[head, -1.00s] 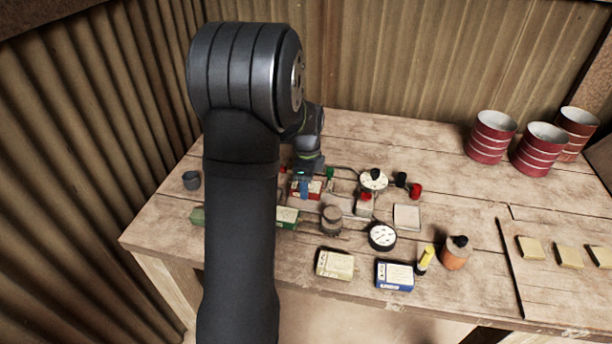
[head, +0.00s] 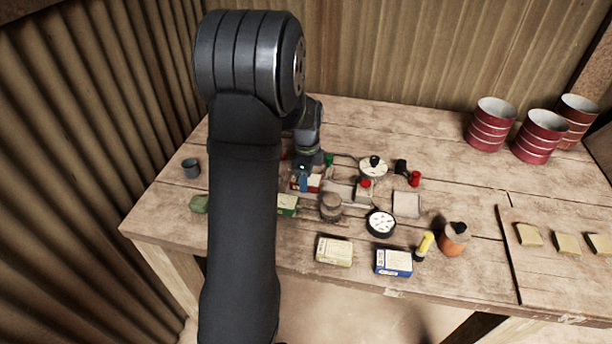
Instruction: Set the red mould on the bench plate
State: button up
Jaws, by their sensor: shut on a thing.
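My gripper (head: 304,186) points down over the middle of the bench, with its blue fingertips at a small red and white piece (head: 314,184). This piece looks like the red mould. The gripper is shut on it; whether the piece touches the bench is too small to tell. A flat pale plate (head: 406,205) lies on the bench to the right. Another pale flat surface (head: 340,190) lies just right of the gripper, partly covered by small items. I cannot tell which one is the bench plate. My arm hides part of the bench at left.
A round dial gauge (head: 380,223), grey cylinder (head: 331,207), red-knobbed fixture (head: 365,184) and white disc with black knob (head: 373,167) crowd the right side. Cream (head: 334,251) and blue (head: 393,263) boxes lie in front.

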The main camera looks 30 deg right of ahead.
jog(key=shift+f, duration=0.3)
jog(key=o, duration=1.2)
jog(key=shift+o, duration=0.2)
notch_tip(320, 180, up, 17)
jog(key=shift+r, duration=0.2)
jog(key=shift+f, duration=0.1)
notch_tip(320, 180, down, 17)
jog(key=shift+f, duration=0.15)
jog(key=shift+r, duration=0.25)
